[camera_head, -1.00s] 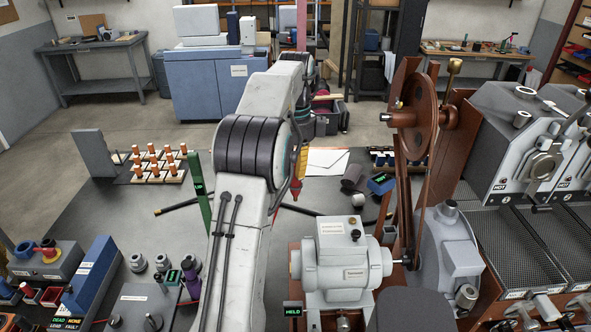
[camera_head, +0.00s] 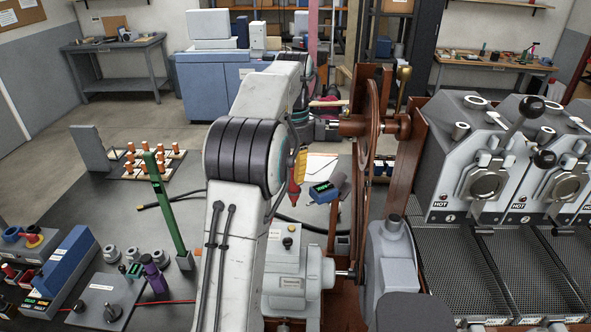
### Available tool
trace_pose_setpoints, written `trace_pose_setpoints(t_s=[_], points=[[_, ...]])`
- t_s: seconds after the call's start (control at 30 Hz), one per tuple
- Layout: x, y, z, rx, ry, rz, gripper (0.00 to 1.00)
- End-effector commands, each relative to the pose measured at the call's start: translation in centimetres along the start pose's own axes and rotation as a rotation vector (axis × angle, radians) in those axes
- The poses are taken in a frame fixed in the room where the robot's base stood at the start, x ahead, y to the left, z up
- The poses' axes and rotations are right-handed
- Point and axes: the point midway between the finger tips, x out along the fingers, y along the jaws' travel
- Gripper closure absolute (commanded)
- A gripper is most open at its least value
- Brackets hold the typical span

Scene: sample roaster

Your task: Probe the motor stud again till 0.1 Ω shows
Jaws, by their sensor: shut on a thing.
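A red and yellow probe (camera_head: 295,187) hangs tip down just right of my forearm, above and behind the grey motor (camera_head: 290,282). My gripper (camera_head: 300,152) is mostly hidden behind my arm and is shut on the probe. A small dark-capped stud (camera_head: 288,242) shows on top of the motor. The probe tip looks apart from it, though the depth is hard to judge. A blue meter (camera_head: 326,189) with a lit green display lies on the bench behind the motor. Its reading is too small to read.
A brown belt wheel (camera_head: 366,125) stands close right of the probe. The roaster (camera_head: 480,150), marked HOT, is further right. A green upright post (camera_head: 165,205) and a rack of orange-topped pegs (camera_head: 150,163) are left of my arm. A cable lies across the bench.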

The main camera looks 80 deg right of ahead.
Motion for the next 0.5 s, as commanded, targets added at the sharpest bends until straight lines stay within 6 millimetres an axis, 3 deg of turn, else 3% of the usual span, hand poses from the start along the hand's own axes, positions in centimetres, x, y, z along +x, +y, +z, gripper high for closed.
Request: trace_pose_setpoints(t_s=[0.5], points=[[-0.01,0.72,-0.26,-0.016,-0.001,-0.002,1.00]])
